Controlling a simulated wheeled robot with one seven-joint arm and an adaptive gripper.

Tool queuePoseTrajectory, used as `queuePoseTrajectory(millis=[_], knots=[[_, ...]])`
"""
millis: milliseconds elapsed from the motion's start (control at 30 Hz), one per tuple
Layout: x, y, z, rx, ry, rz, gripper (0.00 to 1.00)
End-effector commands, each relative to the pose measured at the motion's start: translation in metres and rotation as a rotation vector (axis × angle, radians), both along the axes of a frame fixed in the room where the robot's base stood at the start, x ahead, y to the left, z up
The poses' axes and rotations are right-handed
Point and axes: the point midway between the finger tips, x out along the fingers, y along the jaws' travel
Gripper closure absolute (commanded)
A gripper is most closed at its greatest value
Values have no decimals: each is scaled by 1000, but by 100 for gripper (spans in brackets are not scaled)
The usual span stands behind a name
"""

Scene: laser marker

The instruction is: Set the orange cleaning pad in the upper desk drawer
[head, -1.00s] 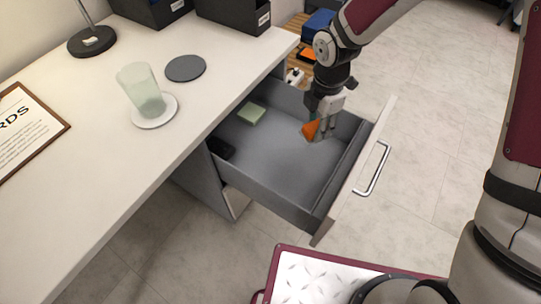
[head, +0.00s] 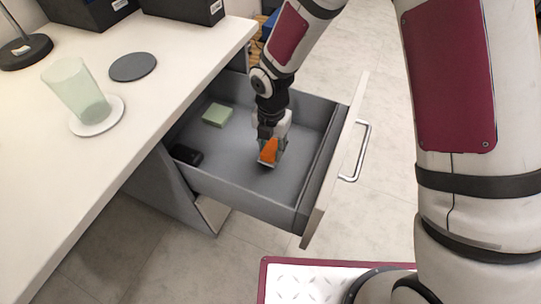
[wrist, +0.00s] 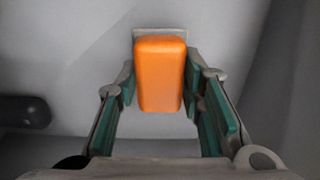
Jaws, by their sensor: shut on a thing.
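The orange cleaning pad (head: 268,151) is in my gripper (head: 270,157), inside the open upper desk drawer (head: 232,160). In the wrist view the orange pad (wrist: 160,72) sits between the two green-lined fingers of my gripper (wrist: 160,85). A pale grey layer shows at the pad's far edge. The pad is tilted in the head view and is low over the drawer floor. I cannot tell whether it touches the floor.
A pale green block (head: 217,114) lies at the drawer's back left. A black object (head: 187,155) lies by its left wall. The drawer front carries a metal handle (head: 357,152). On the desk (head: 125,160) stand a glass (head: 77,92) and a lamp (head: 27,50).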

Motion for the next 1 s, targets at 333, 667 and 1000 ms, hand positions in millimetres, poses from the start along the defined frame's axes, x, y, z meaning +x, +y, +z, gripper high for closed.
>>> queuePoseTrajectory(millis=[333,667,1000], knots=[[0,0,-35,-2,1,0,92],[0,0,-38,-1,1,0,52],[0,0,-37,-2,1,0,46]])
